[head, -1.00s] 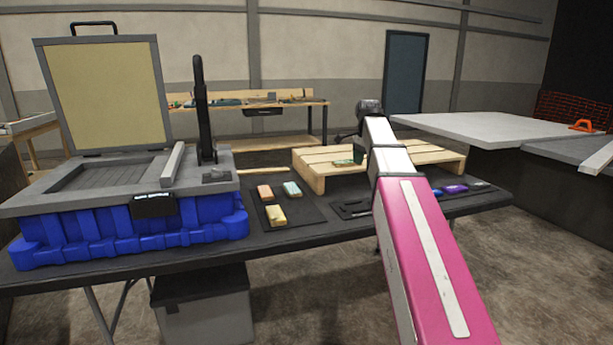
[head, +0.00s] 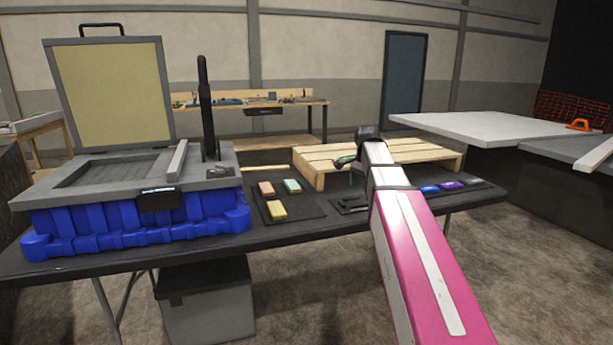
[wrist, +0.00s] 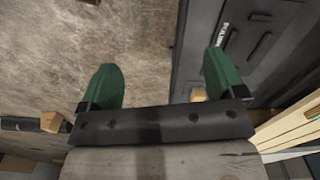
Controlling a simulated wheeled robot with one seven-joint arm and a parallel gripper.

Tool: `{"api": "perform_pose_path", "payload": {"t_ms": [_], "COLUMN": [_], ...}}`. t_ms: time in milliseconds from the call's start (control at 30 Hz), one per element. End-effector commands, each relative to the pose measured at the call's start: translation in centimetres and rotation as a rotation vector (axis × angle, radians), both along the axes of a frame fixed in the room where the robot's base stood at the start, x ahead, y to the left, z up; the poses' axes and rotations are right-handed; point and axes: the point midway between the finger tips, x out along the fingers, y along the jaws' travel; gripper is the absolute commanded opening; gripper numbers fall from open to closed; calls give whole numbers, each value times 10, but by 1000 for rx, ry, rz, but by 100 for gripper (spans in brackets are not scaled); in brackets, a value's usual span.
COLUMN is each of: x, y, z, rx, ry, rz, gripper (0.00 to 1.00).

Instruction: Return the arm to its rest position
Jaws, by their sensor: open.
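My pink and white arm (head: 420,265) reaches forward over the right part of the black table (head: 300,238) in the head view. My gripper (head: 344,162) is small there, with one green finger showing in front of the wooden pallet. In the wrist view my gripper (wrist: 163,82) has its two green fingers wide apart with nothing between them. Below them are bare floor and, to the right, a dark tray (wrist: 245,38) with lettering.
A blue console case (head: 130,228) with a raised lid stands on the left of the table. Coloured blocks lie on a black mat (head: 305,207). A wooden pallet (head: 420,152) sits behind my arm. Blue and purple items (head: 452,185) lie to its right.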

Motion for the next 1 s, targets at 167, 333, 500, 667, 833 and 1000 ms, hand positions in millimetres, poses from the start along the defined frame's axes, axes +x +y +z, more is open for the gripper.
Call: {"api": "perform_pose_path", "payload": {"t_ms": [167,333,500,667,833,1000], "x": [-16,-38,-64,-92,-127,-161], "y": [1,3,4,5,7,8], "z": [-52,-115,-173,-223,-271,-312], "rx": [0,0,0,0,0,-1], "ry": [4,4,3,1,1,0], "rz": [118,281,446,600,764,918], "gripper": [89,89,89,89,89,89]}}
